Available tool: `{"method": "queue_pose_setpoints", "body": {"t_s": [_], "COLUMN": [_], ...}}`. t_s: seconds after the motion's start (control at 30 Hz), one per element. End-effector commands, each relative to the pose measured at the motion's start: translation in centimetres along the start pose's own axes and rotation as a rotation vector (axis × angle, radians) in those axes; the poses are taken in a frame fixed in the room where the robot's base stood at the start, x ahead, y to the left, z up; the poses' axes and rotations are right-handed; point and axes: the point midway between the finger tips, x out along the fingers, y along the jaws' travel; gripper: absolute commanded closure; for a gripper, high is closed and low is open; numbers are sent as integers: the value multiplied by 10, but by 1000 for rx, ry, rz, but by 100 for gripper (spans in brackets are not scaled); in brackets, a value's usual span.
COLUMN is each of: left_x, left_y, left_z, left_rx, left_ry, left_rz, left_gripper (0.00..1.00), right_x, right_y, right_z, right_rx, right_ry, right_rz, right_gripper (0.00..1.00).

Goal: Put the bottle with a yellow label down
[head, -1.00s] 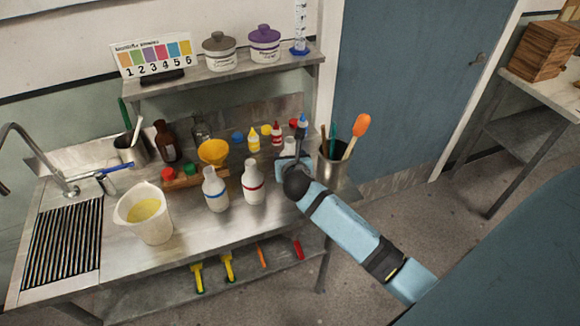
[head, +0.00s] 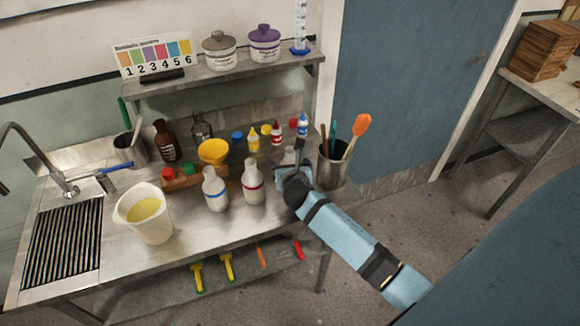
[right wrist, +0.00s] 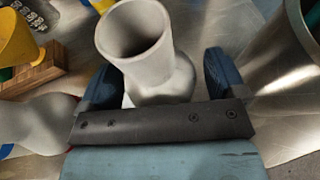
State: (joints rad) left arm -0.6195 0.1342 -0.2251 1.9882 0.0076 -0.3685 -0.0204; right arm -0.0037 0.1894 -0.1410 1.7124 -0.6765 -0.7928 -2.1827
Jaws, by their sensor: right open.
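A whitish bottle (right wrist: 165,75) with a wide open mouth stands between the two fingers of my right gripper (right wrist: 163,82) in the right wrist view. The fingers are apart, one on each side of its body. In the head view the bottle (head: 289,156) is mostly hidden behind my right gripper (head: 293,170), at the right end of the steel bench (head: 185,236). I cannot make out its label's colour. Two similar white bottles stand to its left, one with a blue-banded label (head: 215,190) and one with a red-banded label (head: 253,183). My left gripper is not in view.
A steel pot of utensils (head: 332,168) stands close on the right of the gripper. Small dropper bottles, including a yellow one (head: 253,142), stand behind. A yellow funnel (head: 213,151) is in a wooden rack. A white bucket (head: 143,213) with yellow liquid stands left.

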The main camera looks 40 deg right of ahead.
Motion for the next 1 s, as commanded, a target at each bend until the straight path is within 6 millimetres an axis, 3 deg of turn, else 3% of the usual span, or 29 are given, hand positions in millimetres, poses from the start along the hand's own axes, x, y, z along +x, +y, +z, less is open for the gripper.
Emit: {"method": "queue_pose_setpoints", "body": {"t_s": [0.17,0.6,0.8,0.93,1.0], "left_x": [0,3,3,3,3], "left_y": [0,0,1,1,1], "left_z": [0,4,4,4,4], "left_rx": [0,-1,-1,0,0], "left_ry": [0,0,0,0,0], "left_rz": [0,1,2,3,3], "left_gripper": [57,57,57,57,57], "right_x": [-11,-99,-119,-126,-131], "right_y": [0,0,0,4,8], "right_z": [2,2,1,-16,-36], "right_rx": [0,0,7,136,299], "right_ry": [0,0,1,40,91], "right_rz": [1,1,2,40,79], "right_gripper": [10,10,10,10,10]}}
